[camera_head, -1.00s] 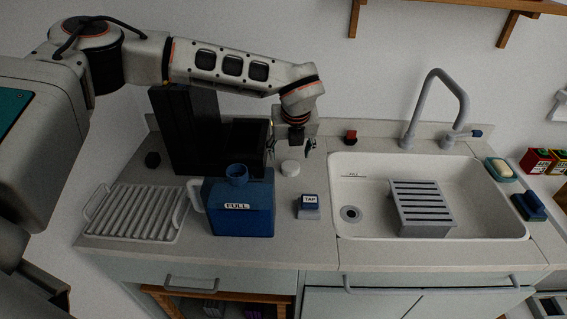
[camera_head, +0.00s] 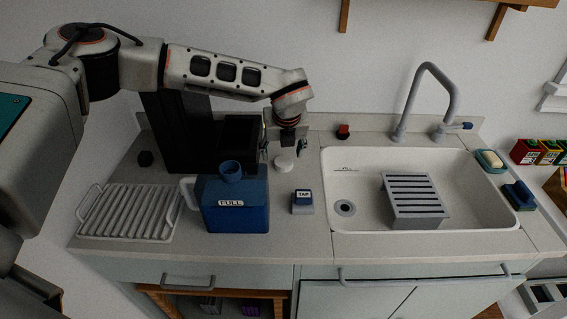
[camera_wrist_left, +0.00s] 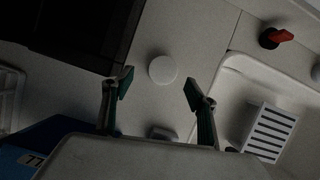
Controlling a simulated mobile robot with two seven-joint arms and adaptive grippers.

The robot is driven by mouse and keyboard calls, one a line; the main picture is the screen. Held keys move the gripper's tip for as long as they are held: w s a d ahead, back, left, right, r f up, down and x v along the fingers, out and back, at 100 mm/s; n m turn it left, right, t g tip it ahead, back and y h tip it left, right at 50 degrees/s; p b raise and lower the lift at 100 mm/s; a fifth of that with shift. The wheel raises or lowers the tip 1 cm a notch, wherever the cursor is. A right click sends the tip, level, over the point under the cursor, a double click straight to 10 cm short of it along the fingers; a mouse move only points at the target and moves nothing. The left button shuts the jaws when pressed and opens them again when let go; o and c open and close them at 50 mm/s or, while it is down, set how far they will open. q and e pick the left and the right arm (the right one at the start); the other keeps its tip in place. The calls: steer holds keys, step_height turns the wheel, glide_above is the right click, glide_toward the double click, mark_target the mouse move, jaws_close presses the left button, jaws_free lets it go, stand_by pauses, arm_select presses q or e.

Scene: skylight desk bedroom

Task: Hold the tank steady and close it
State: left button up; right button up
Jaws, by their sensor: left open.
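The blue tank (camera_head: 235,205), labelled FULL, stands upright on the counter with a pale handle on its left. Its blue neck (camera_head: 231,169) at the top has no white cap on it. A round white cap (camera_head: 284,163) lies on the counter behind and right of the tank. My left gripper (camera_head: 284,148) is open and empty, pointing down above the cap. In the left wrist view the cap (camera_wrist_left: 162,69) shows just beyond and between the open fingertips (camera_wrist_left: 158,88); the tank (camera_wrist_left: 45,150) is partly hidden at lower left. My right gripper is not in view.
A black machine (camera_head: 180,130) stands behind the tank, close to my left gripper. A ribbed drying rack (camera_head: 128,213) lies left. A small TAP block (camera_head: 302,202) sits right of the tank, before the sink (camera_head: 470,215) with its grey faucet (camera_head: 430,95).

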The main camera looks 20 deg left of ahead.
mark_target(283, 161)
arm_select(q)
steer(key=shift+d+p+x, duration=0.15)
steer(key=shift+p+x, duration=0.15)
steer(key=shift+x, duration=1.05)
steer(key=shift+d+p+x, duration=0.15)
steer(key=shift+p+x, duration=0.15)
steer(key=shift+x, duration=1)
steer(key=shift+w, duration=0.1)
steer(key=c, duration=0.9)
